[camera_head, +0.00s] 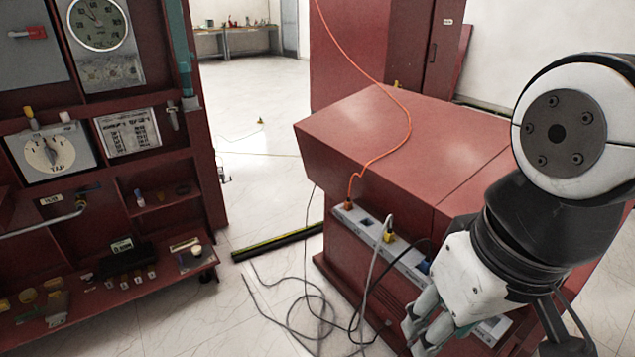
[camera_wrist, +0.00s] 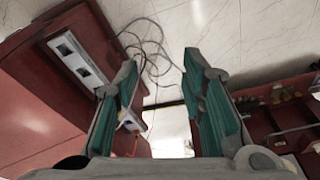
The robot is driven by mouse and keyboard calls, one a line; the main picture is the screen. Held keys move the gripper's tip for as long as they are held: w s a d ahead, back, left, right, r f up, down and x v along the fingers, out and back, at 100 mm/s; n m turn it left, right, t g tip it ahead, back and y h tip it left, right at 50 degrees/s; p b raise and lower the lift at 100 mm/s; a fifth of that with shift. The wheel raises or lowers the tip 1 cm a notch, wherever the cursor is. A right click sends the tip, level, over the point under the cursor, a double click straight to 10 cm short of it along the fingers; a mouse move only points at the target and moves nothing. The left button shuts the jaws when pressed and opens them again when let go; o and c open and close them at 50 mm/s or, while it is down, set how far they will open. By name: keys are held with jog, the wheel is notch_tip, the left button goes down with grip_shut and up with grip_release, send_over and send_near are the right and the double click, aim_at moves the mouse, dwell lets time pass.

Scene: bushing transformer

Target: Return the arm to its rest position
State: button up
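My arm comes in at the right of the head view, with a white and dark joint above and my gripper (camera_head: 425,335) hanging low in front of the red cabinet (camera_head: 400,130). In the wrist view my gripper (camera_wrist: 158,68) has its two green-padded fingers spread apart. Nothing is between the fingers except a view of the floor and loose cables behind. The gripper holds nothing that I can see. The lower part of the wrist is partly cut off or hidden in the head view.
A socket strip (camera_head: 375,235) with plugged cables runs along the red cabinet. An orange cable (camera_head: 400,100) crosses the cabinet top. Loose cables (camera_head: 310,310) lie on the floor. A red panel with shelves (camera_head: 130,200) stands at left. Tiled floor (camera_head: 260,100) is open between them.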

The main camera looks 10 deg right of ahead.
notch_tip(320, 180, up, 11)
jog(key=t+p, duration=0.2)
jog(key=p, duration=0.7)
jog(key=shift+d+f, duration=0.15)
jog(key=shift+f, duration=0.05)
